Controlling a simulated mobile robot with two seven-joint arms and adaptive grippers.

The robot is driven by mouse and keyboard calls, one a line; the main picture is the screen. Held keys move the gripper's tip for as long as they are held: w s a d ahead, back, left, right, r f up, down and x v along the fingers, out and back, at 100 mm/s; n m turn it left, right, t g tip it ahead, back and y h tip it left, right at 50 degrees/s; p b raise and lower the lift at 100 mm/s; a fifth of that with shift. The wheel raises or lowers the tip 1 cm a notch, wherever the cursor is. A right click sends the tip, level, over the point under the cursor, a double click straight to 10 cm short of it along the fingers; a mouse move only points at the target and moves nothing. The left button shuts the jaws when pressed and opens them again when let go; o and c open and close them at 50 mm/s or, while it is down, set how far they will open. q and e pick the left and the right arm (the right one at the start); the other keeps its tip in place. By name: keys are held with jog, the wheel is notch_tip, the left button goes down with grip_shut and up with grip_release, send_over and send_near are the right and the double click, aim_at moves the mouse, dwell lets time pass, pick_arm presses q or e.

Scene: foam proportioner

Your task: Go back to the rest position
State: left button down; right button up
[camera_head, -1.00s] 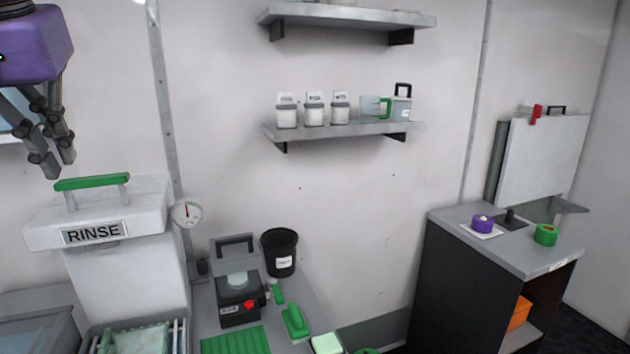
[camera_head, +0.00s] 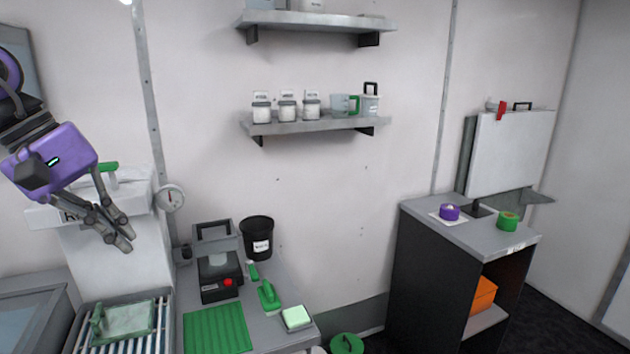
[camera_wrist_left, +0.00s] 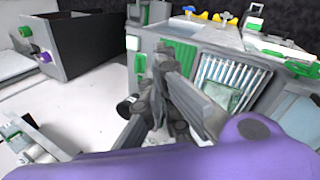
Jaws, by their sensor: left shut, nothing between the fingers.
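My left gripper (camera_head: 126,240) has a purple body and grey fingers. In the head view it hangs at the left, in front of the white RINSE box (camera_head: 112,238), pointing down and right. Its fingers are shut with nothing between them. It covers most of the RINSE label and part of the box's green handle (camera_head: 108,167). In the left wrist view the grey fingers (camera_wrist_left: 160,75) stand up near the middle, before the counter and rack. My right gripper is not in either view.
A wall shelf (camera_head: 315,125) holds several containers. A dark cabinet (camera_head: 425,270) stands right.

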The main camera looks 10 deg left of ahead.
pick_arm(q)
jog(key=d+f+n+t+h+p, duration=0.1)
jog(key=d+f+n+t+h, duration=0.15)
jog(key=f+n+h, duration=0.4)
jog(key=d+f+n+t+h, duration=0.2)
jog(key=d+f+n+h, duration=0.15)
jog(key=f+n, duration=0.65)
jog(key=s+a+f+n+t+y, duration=0.1)
jog(key=f+n+t+y, duration=0.15)
jog(key=f+n, duration=0.4)
jog(key=s+a+f+n+t+y+p, duration=0.1)
jog(key=s+f+n+t+y, duration=0.15)
jog(key=f+n, duration=0.4)
jog(key=s+a+f+n+t+y, duration=0.1)
jog(key=f+n+t+y, duration=0.2)
jog(key=n, duration=0.6)
jog(key=s+d+f+n+g+y, duration=0.3)
jog(key=s+f+n+y, duration=0.2)
jog(key=s+f+n, duration=0.8)
jog(key=s+d+f+n+g+p, duration=0.1)
jog(key=s+d+f+n+g, duration=0.3)
jog(key=s+d+f+n, duration=0.4)
notch_tip(320, 180, down, 2)
jog(key=shift+s+d+f+n, duration=0.15)
jog(key=shift+s+n, duration=0.25)
jog(key=shift+n, duration=0.85)
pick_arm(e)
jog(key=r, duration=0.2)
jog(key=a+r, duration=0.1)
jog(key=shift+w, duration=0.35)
